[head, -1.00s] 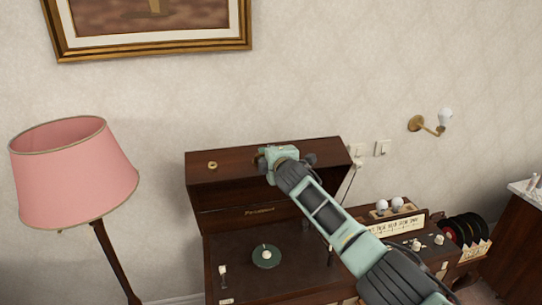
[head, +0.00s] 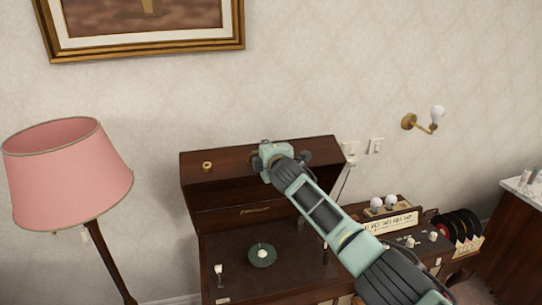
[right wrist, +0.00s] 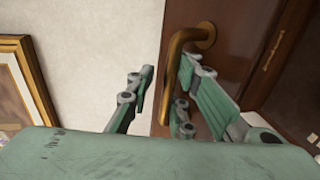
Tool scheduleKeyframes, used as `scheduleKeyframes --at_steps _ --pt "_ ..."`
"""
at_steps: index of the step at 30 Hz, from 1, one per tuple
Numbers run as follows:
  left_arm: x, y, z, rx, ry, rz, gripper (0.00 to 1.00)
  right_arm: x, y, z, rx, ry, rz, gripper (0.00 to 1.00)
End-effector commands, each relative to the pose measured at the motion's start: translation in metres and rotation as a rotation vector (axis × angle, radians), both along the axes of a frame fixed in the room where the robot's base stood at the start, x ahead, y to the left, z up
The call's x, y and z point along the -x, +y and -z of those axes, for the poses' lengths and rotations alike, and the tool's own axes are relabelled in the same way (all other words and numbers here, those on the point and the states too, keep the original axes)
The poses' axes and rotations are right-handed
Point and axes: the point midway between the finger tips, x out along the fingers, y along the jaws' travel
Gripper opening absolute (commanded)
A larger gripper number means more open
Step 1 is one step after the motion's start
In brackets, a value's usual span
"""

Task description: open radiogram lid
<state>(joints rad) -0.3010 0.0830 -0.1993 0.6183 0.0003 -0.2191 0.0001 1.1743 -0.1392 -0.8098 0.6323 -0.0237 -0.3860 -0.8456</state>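The radiogram's dark wood lid (head: 225,178) stands raised at the back, and the deck (head: 225,245) with a green turntable is exposed. A small brass handle (head: 207,166) shows on the lid's left part. My right gripper (head: 275,153) is at the lid's right part in the head view, its fingertips hard to make out. In the right wrist view, my right gripper (right wrist: 167,85) has its fingers apart, with a curved brass handle (right wrist: 178,58) on the lid (right wrist: 236,45) between them. Whether either finger touches it I cannot tell. My left gripper is not in view.
A pink-shaded floor lamp (head: 66,172) stands left of the radiogram. A framed picture (head: 145,50) hangs above. A wall lamp (head: 425,122), switches (head: 350,147) and a rack of records (head: 460,225) are to the right. The wall behind the lid is close.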

Motion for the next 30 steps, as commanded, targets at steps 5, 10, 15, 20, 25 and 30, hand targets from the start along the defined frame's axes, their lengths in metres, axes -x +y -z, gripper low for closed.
scheduleKeyframes --at_steps 5,10,15,20,25,30 --pt "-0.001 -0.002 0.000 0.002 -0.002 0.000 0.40 0.012 -0.004 -0.004 -0.002 -0.004 -0.002 0.17" --pt "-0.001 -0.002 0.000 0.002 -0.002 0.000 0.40 0.028 -0.010 -0.009 -0.003 -0.006 -0.003 0.17" --pt "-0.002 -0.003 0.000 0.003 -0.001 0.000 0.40 0.047 -0.017 -0.015 -0.003 -0.009 -0.002 0.17" --pt "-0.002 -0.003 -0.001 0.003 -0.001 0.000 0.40 0.069 -0.024 -0.020 -0.004 -0.010 -0.002 0.17" --pt "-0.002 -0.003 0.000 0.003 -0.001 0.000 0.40 0.090 -0.030 -0.023 -0.002 -0.007 -0.001 0.17" --pt "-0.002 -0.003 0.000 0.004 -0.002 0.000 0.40 0.103 -0.035 -0.024 -0.003 -0.004 -0.001 0.17"
